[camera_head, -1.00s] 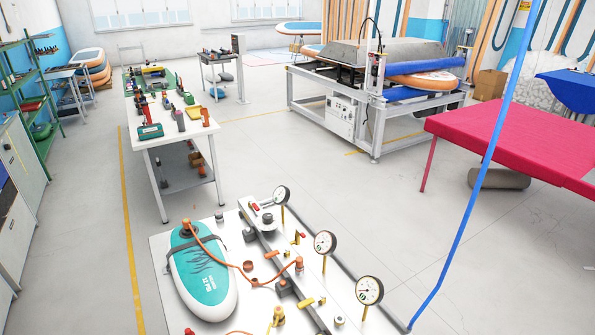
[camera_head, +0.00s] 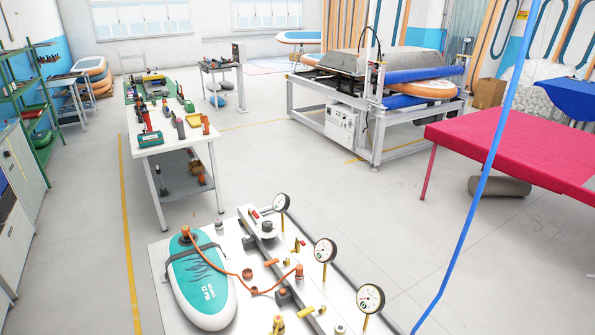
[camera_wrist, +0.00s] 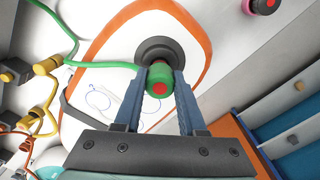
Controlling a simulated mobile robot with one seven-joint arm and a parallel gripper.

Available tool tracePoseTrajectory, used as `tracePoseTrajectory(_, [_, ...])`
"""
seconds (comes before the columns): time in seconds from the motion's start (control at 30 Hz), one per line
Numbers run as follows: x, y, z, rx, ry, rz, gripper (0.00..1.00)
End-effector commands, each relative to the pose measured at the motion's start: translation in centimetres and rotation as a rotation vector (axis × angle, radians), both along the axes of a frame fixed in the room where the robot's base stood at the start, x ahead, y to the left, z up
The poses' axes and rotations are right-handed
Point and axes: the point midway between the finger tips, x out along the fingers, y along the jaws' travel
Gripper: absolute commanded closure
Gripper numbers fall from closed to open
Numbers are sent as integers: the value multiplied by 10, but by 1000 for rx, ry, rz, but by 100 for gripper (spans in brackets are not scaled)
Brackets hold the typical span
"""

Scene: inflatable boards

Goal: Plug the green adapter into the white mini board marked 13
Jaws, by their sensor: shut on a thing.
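In the wrist view my gripper (camera_wrist: 160,90) is shut on the green adapter (camera_wrist: 157,73), which has a red centre. A green hose (camera_wrist: 103,65) runs from the adapter to the left. The adapter is over the round black valve (camera_wrist: 155,48) of a white board with an orange rim (camera_wrist: 190,22). I cannot tell whether it is seated or only in front of the valve. Blue markings on the board are too small to read. My gripper and this board do not show in the head view.
A teal and white board (camera_head: 207,290) lies on the white bench (camera_head: 160,255) with an orange hose plugged into it. Three gauges, one of them the front gauge (camera_head: 370,298), stand along a dark pipe. In the wrist view, yellow hoses and fittings (camera_wrist: 47,67) are at the left.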

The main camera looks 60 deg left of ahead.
Motion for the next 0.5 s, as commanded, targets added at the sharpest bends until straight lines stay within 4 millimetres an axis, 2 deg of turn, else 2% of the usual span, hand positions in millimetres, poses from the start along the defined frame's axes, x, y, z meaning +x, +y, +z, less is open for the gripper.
tracePoseTrajectory(0.5, [1, 0, -14, 1, -2, 0, 100])
